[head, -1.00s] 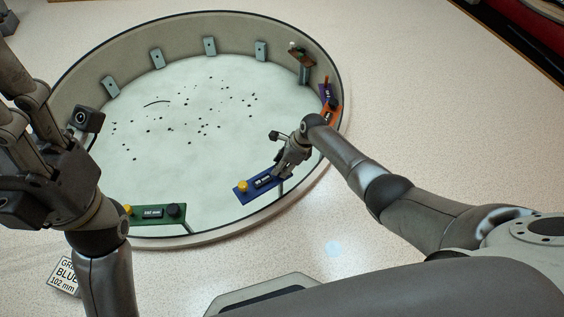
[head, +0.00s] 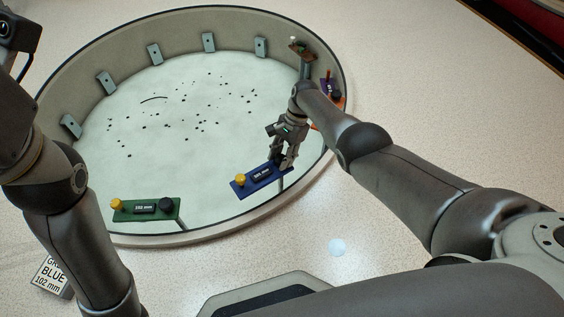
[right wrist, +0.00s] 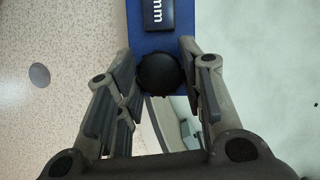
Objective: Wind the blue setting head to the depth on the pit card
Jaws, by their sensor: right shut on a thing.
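The blue setting head (head: 252,184) sits at the near right rim of the round pit, with a yellow knob (head: 239,180) on its left end and a small readout in mm (head: 262,175), its digits too small to read surely. My right gripper (head: 283,161) reaches down on its right end, shut on the black knob (right wrist: 158,74), which shows between the fingers in the right wrist view. The pit card (head: 50,276) at lower left reads "BLUE 102 mm"; its top line is partly hidden by my left arm. My left gripper is out of view.
A green setting head (head: 146,209) with a yellow and a black knob sits at the near left rim. Purple (head: 327,87) and orange heads are at the right, partly behind my right arm. Grey plates line the far wall (head: 208,42). Dark specks dot the pale pit floor.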

